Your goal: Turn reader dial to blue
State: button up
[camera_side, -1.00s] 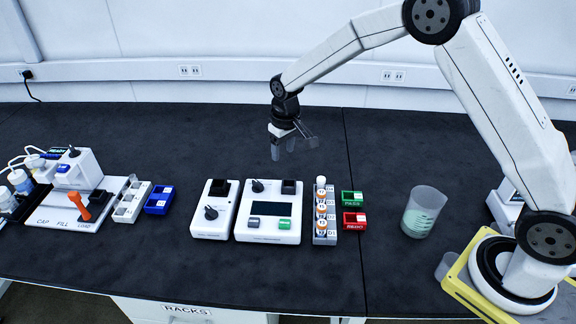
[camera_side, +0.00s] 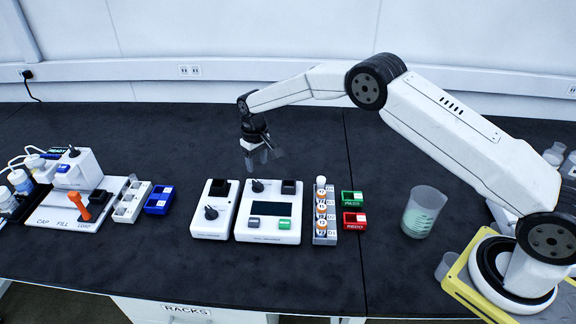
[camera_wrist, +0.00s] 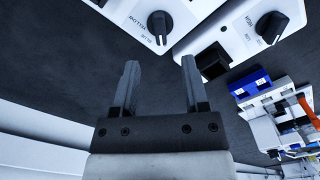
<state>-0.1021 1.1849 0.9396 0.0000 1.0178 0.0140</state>
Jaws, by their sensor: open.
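The reader (camera_side: 272,194) is a white box with a dark screen, a grey button and a green button. Its black dial (camera_side: 258,186) is at the back left of its top. In the wrist view the dial (camera_wrist: 160,26) sits at the top, beside the labels YELLOW and BLUE; its white mark points down in the picture, near BLUE. My gripper (camera_side: 263,157) is open and empty, above the bench just behind the reader and apart from the dial. In the wrist view its two fingers (camera_wrist: 158,66) stand apart, below the dial.
A narrower white device (camera_side: 214,225) with its own dial (camera_wrist: 271,28) stands left of the reader. A vial rack (camera_side: 325,238), green bin (camera_side: 352,198), red bin (camera_side: 355,220) and beaker (camera_side: 424,212) are to the right. A blue bin (camera_side: 159,200) is left. The bench behind is clear.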

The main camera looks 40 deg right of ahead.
aim_at(259, 183)
jog(key=shift+f, duration=0.15)
jog(key=shift+f, duration=3.75)
grip_shut()
